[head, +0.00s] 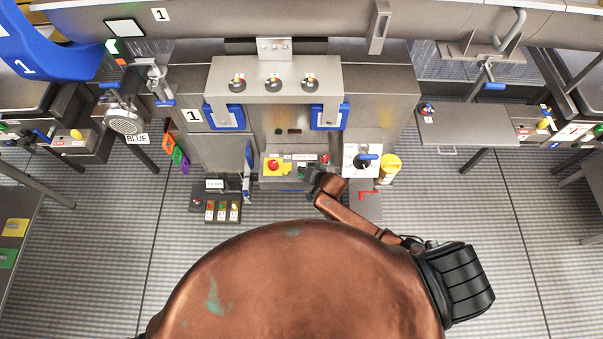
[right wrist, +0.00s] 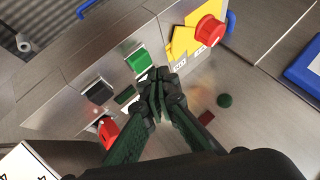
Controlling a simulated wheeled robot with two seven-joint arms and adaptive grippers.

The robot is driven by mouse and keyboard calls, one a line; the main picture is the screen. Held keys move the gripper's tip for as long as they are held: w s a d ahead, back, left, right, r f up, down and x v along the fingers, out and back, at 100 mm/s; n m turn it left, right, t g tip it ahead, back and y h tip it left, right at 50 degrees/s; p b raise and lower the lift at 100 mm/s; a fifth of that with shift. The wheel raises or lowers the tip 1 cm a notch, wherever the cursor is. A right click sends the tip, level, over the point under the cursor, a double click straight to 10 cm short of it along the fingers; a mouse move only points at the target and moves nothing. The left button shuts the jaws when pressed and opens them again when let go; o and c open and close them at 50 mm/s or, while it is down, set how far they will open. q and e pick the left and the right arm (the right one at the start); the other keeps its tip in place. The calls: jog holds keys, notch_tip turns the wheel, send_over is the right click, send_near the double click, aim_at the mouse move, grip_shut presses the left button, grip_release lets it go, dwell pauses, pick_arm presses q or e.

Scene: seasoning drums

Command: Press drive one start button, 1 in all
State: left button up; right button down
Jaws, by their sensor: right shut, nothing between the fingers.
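A control box (head: 287,184) stands at the front of the machine in the middle of the head view. In the right wrist view its panel carries a green square button (right wrist: 138,60), a black square button (right wrist: 98,92), and a red mushroom button (right wrist: 209,30) on a yellow plate. The labels are too small to read, so I cannot tell which one is marked drive one start. My right gripper (right wrist: 157,76) is shut and empty, its fingertips just beside the green button; I cannot tell whether they touch. It also shows in the head view (head: 313,177) at the box's right. My left gripper is not in view.
A white panel with a black and blue rotary handle (head: 366,159) and a yellow tub (head: 389,168) stand right of the box. A small box with coloured buttons (head: 222,209) stands to the left. Three knobs (head: 273,84) sit on a steel panel above.

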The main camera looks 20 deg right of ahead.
jog(key=shift+f, duration=0.1)
jog(key=shift+f, duration=0.35)
jog(key=shift+f+b, duration=0.3)
jog(key=shift+f, duration=0.15)
dwell(0.6)
dwell(0.3)
jog(key=shift+r+p, duration=0.9)
jog(key=shift+p, duration=0.1)
notch_tip(320, 180, up, 5)
jog(key=p, duration=0.5)
jog(key=shift+r, duration=0.1)
